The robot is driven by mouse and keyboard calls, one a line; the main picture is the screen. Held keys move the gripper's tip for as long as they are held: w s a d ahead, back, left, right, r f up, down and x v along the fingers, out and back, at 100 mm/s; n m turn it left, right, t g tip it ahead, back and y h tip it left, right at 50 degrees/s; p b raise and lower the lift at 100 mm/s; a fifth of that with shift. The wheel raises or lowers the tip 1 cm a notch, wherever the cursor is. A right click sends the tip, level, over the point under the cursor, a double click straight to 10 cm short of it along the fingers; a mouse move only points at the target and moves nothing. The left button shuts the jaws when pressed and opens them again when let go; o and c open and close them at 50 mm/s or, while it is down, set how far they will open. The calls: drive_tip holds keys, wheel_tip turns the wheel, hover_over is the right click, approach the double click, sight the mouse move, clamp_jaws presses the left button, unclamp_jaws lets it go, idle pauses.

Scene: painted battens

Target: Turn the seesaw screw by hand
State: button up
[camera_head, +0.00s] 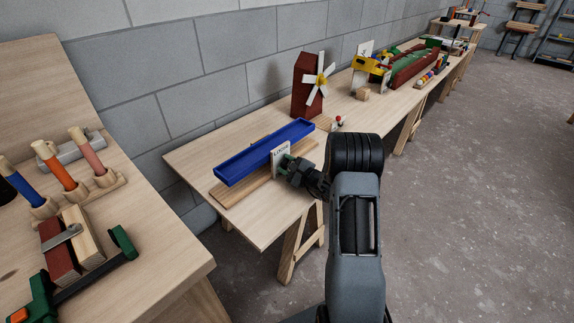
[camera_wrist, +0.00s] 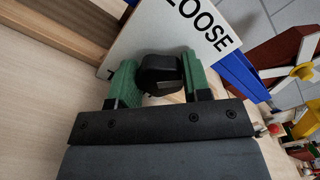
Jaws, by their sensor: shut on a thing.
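The seesaw has a long blue trough (camera_head: 262,153), tilted with its right end higher, above a wooden base (camera_head: 238,190) on the bench. A white plate (camera_head: 281,153) stands at its middle, and in the wrist view the plate (camera_wrist: 176,32) reads "LOOSE". The black screw knob (camera_wrist: 160,74) sticks out in front of the plate. My gripper (camera_wrist: 160,82) has its green fingers shut on the knob, one on each side. In the head view my gripper (camera_head: 284,168) is at the plate and hides the knob.
A red windmill (camera_head: 306,88) stands behind the seesaw, and a small red-topped object (camera_head: 338,122) lies to its right. Several toys run along the bench farther back. A nearer table (camera_head: 150,250) at the left holds tools with coloured handles. The bench's front left is clear.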

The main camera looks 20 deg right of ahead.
drive_tip(key=m, duration=0.6)
drive_tip(key=shift+m+p, duration=0.3)
drive_tip(key=shift+p, duration=0.05)
drive_tip(key=m+p, duration=0.1)
drive_tip(key=m, duration=0.2)
drive_tip(key=shift+r+m, duration=0.1)
drive_tip(key=shift+m, duration=0.2)
drive_tip(key=m+p, duration=0.1)
drive_tip(key=m, duration=0.2)
drive_tip(key=shift+m, duration=0.4)
drive_tip(key=m+p, duration=0.3)
drive_tip(key=m, duration=0.4)
drive_tip(key=m+p, duration=0.3)
drive_tip(key=m, duration=0.3)
drive_tip(key=shift+m, duration=0.4)
drive_tip(key=o, duration=0.9)
